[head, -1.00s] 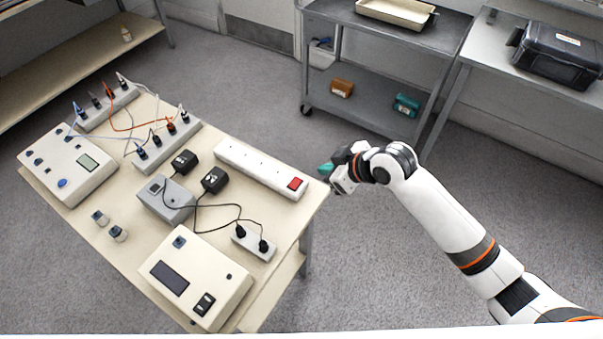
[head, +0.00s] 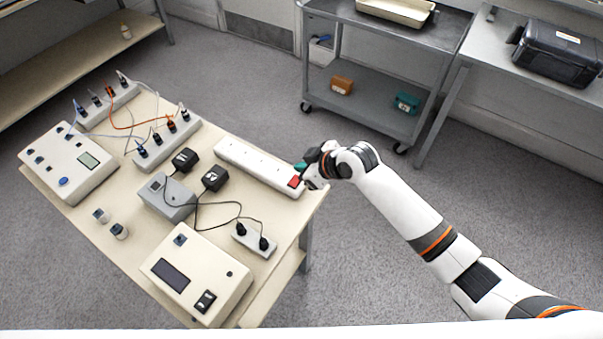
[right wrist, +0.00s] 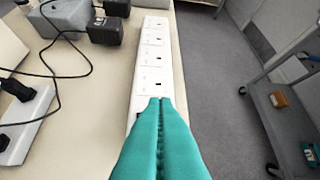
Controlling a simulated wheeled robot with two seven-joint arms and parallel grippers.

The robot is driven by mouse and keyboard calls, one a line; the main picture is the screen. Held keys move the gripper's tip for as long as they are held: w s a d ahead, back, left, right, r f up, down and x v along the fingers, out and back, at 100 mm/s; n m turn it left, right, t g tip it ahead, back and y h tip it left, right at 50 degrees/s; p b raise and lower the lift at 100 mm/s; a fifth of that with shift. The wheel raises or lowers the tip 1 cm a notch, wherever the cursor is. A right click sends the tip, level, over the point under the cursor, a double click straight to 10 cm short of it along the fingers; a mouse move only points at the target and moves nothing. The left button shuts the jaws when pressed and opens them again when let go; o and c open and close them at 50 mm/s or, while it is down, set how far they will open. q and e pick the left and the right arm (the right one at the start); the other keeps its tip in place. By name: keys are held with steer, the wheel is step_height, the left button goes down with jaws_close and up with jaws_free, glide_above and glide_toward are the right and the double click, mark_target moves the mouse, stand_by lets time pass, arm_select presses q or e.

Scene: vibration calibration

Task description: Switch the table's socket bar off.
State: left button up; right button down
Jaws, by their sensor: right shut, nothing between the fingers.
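The white socket bar (head: 252,166) lies along the far right edge of the table (head: 140,240). Its red switch (head: 294,181) is at the right end in the head view. My right gripper (head: 301,167) is shut and empty, with its teal fingertips just above and beside the switch end; I cannot tell whether they touch it. In the right wrist view, the shut fingers (right wrist: 160,135) cover the near end of the socket bar (right wrist: 153,60), and the switch is hidden behind them. My left gripper is not in view.
A small white socket block (head: 253,242) with black plugs, black adapters (head: 214,178), a grey box (head: 166,197) and a cream device (head: 195,277) stand on the table. A grey cart (head: 365,95) stands behind. Open floor lies right of the table.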

mark_target(295, 177)
steer(key=f, duration=0.3)
steer(key=w+f, duration=0.1)
steer(key=shift+a+f, duration=0.2)
steer(key=shift+f, duration=0.25)
steer(key=shift+f, duration=0.25)
steer(key=shift+d, duration=0.1)
